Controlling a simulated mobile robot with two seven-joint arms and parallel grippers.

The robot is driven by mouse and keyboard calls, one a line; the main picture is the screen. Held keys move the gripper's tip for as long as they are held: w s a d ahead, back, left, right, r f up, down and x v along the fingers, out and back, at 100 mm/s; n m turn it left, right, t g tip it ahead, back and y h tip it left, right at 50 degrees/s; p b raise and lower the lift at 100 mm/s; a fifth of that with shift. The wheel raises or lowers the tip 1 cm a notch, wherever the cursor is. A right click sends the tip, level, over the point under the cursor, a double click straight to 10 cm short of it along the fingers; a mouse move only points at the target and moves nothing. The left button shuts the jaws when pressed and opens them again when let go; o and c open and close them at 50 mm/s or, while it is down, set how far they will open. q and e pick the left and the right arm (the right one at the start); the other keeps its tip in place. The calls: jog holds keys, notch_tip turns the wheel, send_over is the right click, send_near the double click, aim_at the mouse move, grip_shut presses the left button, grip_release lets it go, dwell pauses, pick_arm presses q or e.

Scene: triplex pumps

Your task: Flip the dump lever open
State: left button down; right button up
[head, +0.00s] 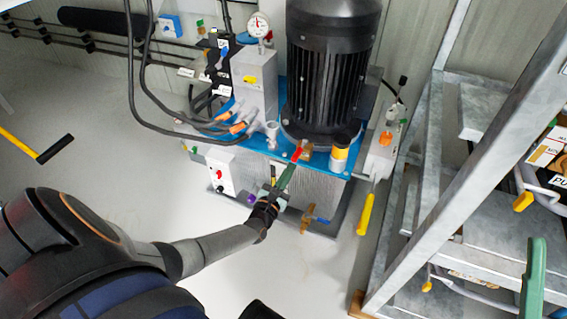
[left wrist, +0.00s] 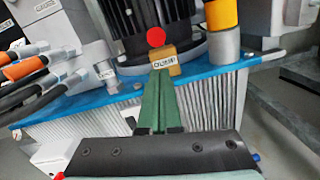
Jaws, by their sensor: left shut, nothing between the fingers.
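The dump valve is a small brass block (left wrist: 165,62) with a white label, on the blue top plate in front of the black motor. Its red lever (head: 297,153) shows as a red round end (left wrist: 156,36) in the left wrist view. My left gripper (head: 287,174) is shut and empty, its green fingers (left wrist: 163,78) pointing up at the brass block. The fingertips are at or just in front of the block's lower edge; I cannot tell whether they touch. The lever's shaft is hidden in the wrist view.
The black motor (head: 333,75) stands behind the valve. An orange-yellow cylinder (left wrist: 222,17) stands to its right. Hoses with orange ends (head: 236,122) are to the left. A yellow-handled lever (head: 365,213) and a metal frame (head: 470,150) are further right.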

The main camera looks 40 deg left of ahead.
pick_arm(q)
jog(key=shift+w+d+r+p, duration=0.1)
jog(key=shift+r+p, duration=0.1)
jog(key=shift+r, duration=0.3)
jog(key=shift+w+d+r+p, duration=0.1)
jog(key=shift+r+p, duration=0.1)
jog(key=shift+r, duration=0.3)
